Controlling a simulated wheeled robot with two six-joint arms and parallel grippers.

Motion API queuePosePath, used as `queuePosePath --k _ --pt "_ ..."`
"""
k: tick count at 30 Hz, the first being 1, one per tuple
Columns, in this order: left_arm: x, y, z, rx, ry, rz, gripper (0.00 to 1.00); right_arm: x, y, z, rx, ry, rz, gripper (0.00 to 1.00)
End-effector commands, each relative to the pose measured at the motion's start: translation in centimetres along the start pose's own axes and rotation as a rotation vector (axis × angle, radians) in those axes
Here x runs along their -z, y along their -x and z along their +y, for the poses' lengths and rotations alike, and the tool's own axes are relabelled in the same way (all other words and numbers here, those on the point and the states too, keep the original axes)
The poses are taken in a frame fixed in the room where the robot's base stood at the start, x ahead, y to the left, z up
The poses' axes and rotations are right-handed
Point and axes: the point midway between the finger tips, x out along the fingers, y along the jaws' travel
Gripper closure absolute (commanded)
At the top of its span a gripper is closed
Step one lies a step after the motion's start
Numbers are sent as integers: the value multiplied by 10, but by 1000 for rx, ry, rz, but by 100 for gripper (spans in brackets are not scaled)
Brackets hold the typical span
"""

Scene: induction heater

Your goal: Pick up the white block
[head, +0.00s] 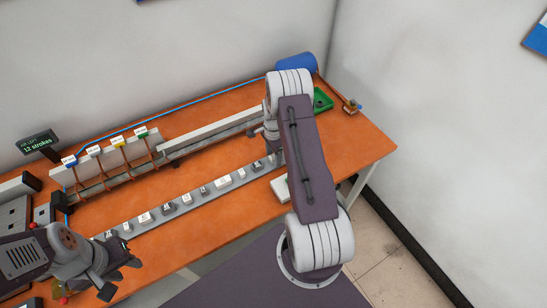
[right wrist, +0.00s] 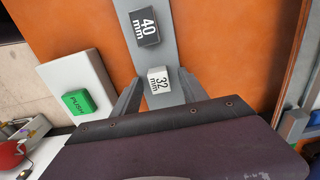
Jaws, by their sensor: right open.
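In the right wrist view a white block (right wrist: 158,80) marked "32 mm" sits on the grey strip (right wrist: 182,48). My right gripper (right wrist: 161,74) is open, with one finger on each side of this block. I cannot tell whether the fingers touch it. A dark block (right wrist: 146,27) marked "40 mm" sits farther along the strip. In the head view the strip (head: 130,237) carries several light and dark blocks, and my right arm hides part of its right end. My left gripper (head: 120,277) is open and empty at the lower left, near the table's front edge.
A white box with a green PUSH button (right wrist: 78,101) stands close beside the strip. A long grey rail (head: 210,137) and several small coloured labels on posts stand behind it. A blue cylinder (head: 296,63) is at the back right.

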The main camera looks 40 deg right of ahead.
Motion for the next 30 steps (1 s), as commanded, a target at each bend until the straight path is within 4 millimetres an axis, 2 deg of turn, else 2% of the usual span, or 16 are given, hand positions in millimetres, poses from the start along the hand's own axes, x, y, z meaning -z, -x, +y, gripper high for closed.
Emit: queuePosePath --k 5,8,9,11,22,26,29,30 --pt "0 0 0 0 0 0 64 0 0 0 2 0 0 49" --pt "0 0 0 0 0 0 64 0 0 0 1 0 0 74" --pt "0 0 0 0 0 0 64 0 0 0 1 0 0 85" --pt "0 0 0 0 0 0 64 0 0 0 1 0 0 100" --pt "0 -2 0 0 0 0 64 0 4 -1 2 0 1 100" --pt "-1 -6 0 0 0 0 64 0 19 -1 5 0 2 100" --pt "-1 -10 0 0 0 0 64 1 37 -2 6 0 2 100" --pt "-1 -12 0 0 0 0 64 2 44 4 4 -2 2 100"
